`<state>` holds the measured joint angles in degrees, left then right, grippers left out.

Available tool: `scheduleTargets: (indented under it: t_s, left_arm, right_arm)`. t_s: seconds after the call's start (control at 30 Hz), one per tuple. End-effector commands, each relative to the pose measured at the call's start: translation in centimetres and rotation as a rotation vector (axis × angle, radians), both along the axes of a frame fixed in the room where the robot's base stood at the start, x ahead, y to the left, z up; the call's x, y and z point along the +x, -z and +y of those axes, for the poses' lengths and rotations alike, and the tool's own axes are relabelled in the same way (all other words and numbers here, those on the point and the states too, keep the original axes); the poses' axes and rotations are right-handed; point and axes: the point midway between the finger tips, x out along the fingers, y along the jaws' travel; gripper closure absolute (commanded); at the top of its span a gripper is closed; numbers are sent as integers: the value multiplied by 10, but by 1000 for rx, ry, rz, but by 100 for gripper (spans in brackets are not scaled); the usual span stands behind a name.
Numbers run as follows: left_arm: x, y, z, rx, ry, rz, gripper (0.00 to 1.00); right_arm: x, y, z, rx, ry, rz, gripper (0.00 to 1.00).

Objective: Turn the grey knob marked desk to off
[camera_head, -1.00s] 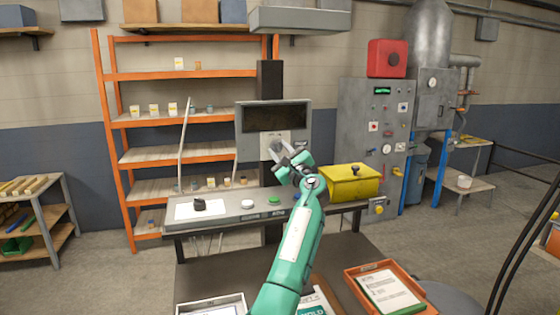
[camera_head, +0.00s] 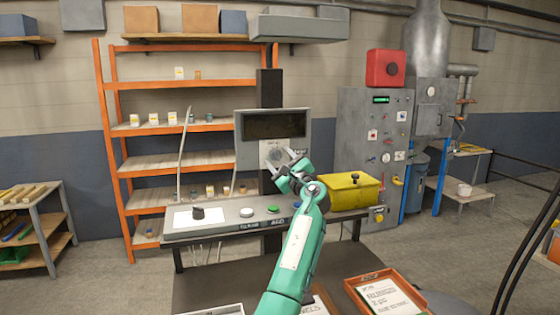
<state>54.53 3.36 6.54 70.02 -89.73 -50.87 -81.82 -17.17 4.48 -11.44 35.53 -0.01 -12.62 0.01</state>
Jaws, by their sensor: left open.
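The grey knob (camera_head: 276,154) sits on a pale plate below the dark screen of the desk's upright panel (camera_head: 243,152). It is partly hidden by my gripper, and I cannot read its pointer direction. Small lettering shows at the plate's right side, too blurred to read fully. My left gripper (camera_head: 281,161) is open, with its fingers in front of the knob and overlapping it in the head view. I cannot tell whether they touch it. My right gripper is not in view.
A black knob (camera_head: 198,213), a white button (camera_head: 246,212) and a green button (camera_head: 273,208) are on the desk console. A yellow box (camera_head: 352,193) stands close right of my wrist. An orange tray (camera_head: 355,287) lies in front. An orange rack (camera_head: 185,75) stands behind.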

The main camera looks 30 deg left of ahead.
Motion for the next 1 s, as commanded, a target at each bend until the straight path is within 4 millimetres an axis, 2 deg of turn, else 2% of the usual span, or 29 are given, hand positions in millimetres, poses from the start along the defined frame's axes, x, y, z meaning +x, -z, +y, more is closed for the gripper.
scheduleTargets:
  t_s: [0.23,0.5,0.7,1.0]
  left_arm:
    - [-10,12,-21,-1,2,0,46]
    - [-37,32,-74,-1,3,-1,46]
    - [-51,41,-104,-1,2,0,46]
    - [-59,43,-117,-1,-1,0,46]
  right_arm:
    - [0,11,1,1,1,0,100]
    - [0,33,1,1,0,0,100]
    - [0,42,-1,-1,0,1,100]
    - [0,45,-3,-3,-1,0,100]
